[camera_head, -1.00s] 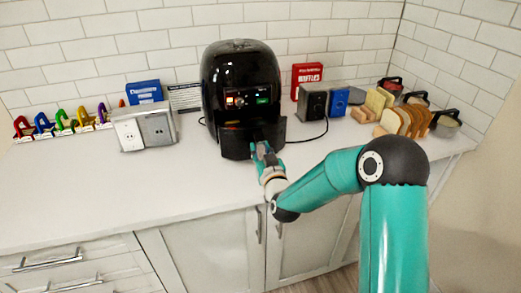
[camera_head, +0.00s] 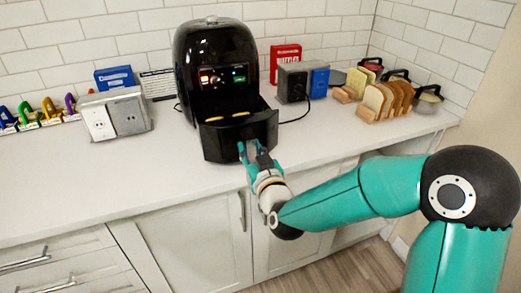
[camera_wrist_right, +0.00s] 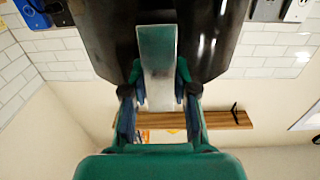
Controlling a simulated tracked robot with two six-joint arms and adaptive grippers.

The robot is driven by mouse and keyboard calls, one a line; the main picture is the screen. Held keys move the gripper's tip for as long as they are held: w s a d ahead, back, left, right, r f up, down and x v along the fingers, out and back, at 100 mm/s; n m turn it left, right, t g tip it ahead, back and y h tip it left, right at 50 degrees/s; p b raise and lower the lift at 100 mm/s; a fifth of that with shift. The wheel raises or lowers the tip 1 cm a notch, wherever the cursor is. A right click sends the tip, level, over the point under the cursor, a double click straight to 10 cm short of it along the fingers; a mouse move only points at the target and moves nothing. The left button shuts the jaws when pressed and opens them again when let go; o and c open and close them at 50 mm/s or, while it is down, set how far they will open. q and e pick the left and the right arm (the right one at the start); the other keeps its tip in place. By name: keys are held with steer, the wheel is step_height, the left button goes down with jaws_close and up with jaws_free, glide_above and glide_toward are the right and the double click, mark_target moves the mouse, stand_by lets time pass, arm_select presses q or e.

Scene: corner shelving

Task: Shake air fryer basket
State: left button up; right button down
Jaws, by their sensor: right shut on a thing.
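The black air fryer (camera_head: 215,70) stands on the white counter against the tiled wall. Its basket (camera_head: 240,135) is pulled partly out at the front, and yellowish food (camera_head: 240,114) shows inside. My right gripper (camera_head: 252,153) is at the basket's front, shut on its handle. In the right wrist view the grey handle (camera_wrist_right: 158,65) lies between the two fingers (camera_wrist_right: 159,95), with the dark basket front behind it. My left gripper is in neither view now.
An outlet box (camera_head: 115,115) stands left of the fryer, with coloured items at the far left. Right of it are a dark box (camera_head: 293,83), a blue box (camera_head: 319,81) and a bread rack (camera_head: 385,102). A cable runs along the counter. The front left counter is clear.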

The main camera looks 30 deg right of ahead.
steer(key=shift+s, duration=0.1)
steer(key=c, duration=0.9)
jaws_free()
steer(key=s, duration=0.7)
steer(key=shift+s+a, duration=0.25)
steer(key=shift+a, duration=0.15)
